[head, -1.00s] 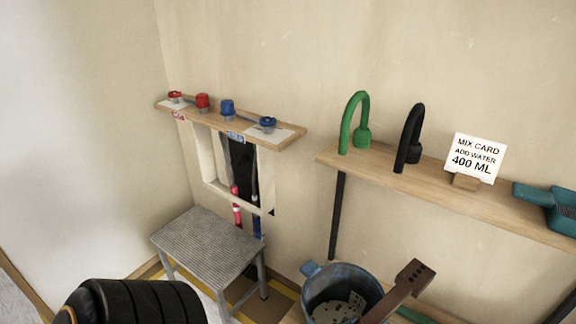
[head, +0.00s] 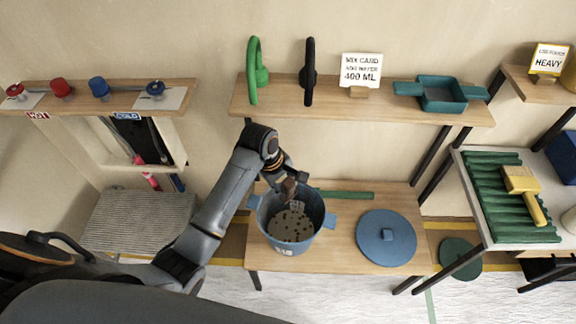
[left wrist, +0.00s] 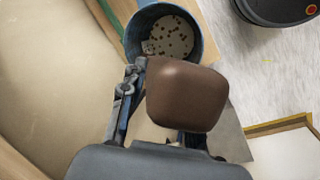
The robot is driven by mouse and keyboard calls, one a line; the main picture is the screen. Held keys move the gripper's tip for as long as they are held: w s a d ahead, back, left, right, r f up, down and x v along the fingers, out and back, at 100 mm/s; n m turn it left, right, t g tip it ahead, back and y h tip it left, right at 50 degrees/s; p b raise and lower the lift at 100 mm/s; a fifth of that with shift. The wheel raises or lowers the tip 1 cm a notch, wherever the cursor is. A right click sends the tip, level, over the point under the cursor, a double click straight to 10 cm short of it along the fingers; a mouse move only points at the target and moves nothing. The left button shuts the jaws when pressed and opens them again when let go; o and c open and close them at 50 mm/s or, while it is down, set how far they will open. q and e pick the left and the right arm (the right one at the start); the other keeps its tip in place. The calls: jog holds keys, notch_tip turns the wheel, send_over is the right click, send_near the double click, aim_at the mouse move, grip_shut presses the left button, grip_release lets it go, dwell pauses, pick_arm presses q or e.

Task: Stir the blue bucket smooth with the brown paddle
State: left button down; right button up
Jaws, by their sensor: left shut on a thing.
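The blue bucket (head: 312,232) stands on the low wooden bench, with a pale mix dotted with dark lumps (head: 290,223) inside. It also shows at the top of the left wrist view (left wrist: 136,38). My left gripper (head: 288,178) is over the bucket's back rim and is shut on the brown paddle (head: 289,189). In the left wrist view the paddle's brown end (left wrist: 185,95) is large between the fingers. My arm hides much of the paddle in the head view, and I cannot tell how deep its lower end sits. My right gripper is not in view.
A blue lid (head: 387,238) and a green stick (head: 345,195) lie on the bench (head: 345,262). A grey stool (head: 138,220) stands left.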

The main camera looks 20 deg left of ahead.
pick_arm(q)
jog(key=shift+d+r, duration=0.25)
jog(key=shift+r, duration=0.45)
jog(key=shift+s+d+f, duration=0.2)
jog(key=shift+s+f, duration=0.35)
jog(key=shift+s, duration=0.2)
jog(key=shift+s+d+f, duration=1.05)
jog(key=shift+s+f, duration=1.1)
jog(key=shift+s, duration=1.55)
jog(key=w+a+f+b, duration=0.1)
jog(key=w+f+b, duration=0.3)
jog(key=f+b, duration=0.3)
jog(key=w+a+f+b, duration=0.1)
jog(key=w+f+b, duration=0.4)
jog(key=f, duration=1)
jog(key=b, duration=0.3)
jog(key=shift+w+a+f, duration=0.15)
jog(key=shift+a, duration=0.15)
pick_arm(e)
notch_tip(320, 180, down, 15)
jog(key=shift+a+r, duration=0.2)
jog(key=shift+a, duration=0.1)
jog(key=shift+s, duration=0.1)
